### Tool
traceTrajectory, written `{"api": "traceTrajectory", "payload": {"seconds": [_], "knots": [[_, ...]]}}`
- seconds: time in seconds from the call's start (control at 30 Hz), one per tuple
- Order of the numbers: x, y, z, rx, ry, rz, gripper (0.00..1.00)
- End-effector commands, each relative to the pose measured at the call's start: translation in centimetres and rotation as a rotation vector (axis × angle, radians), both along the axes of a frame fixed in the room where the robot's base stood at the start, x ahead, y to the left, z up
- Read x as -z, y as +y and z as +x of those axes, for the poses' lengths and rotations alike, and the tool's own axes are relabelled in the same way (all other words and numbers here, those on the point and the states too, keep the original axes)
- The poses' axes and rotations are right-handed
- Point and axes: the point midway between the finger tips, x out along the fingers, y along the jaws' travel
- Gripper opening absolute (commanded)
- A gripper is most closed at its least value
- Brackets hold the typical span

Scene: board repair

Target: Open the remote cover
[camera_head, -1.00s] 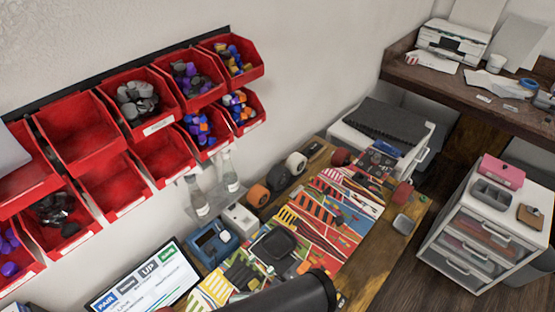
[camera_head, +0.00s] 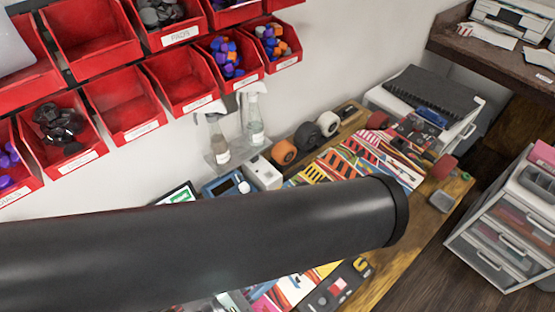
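A dark grey device (camera_head: 335,290) with red and white marks lies near the bottom edge, at the front of the wooden workbench. It may be the remote, but it is small and partly cut off, and I cannot tell its cover apart. A small yellow and black item (camera_head: 361,266) lies next to it. My black arm link crosses the picture from the left to the middle and hides much of the bench. My gripper is not in view.
A colourful graphic board (camera_head: 345,158) lies on the workbench (camera_head: 400,255). Orange (camera_head: 284,152) and dark wheels, two spray bottles (camera_head: 254,122) and a white box (camera_head: 264,174) stand along the wall. Red bins (camera_head: 125,100) hang above. A white drawer unit (camera_head: 510,225) stands right.

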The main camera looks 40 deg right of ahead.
Motion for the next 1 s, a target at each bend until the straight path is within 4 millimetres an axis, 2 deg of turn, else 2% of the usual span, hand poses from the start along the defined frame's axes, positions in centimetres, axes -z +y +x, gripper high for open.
{"api": "traceTrajectory", "payload": {"seconds": [0.57, 0.6, 0.73, 0.77, 1.0], "knots": [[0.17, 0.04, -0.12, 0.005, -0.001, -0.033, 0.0], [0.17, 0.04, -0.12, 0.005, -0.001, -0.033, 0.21], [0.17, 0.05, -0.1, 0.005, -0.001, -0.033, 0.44], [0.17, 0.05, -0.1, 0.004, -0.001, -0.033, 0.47], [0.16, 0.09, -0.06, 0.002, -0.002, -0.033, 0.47]]}}
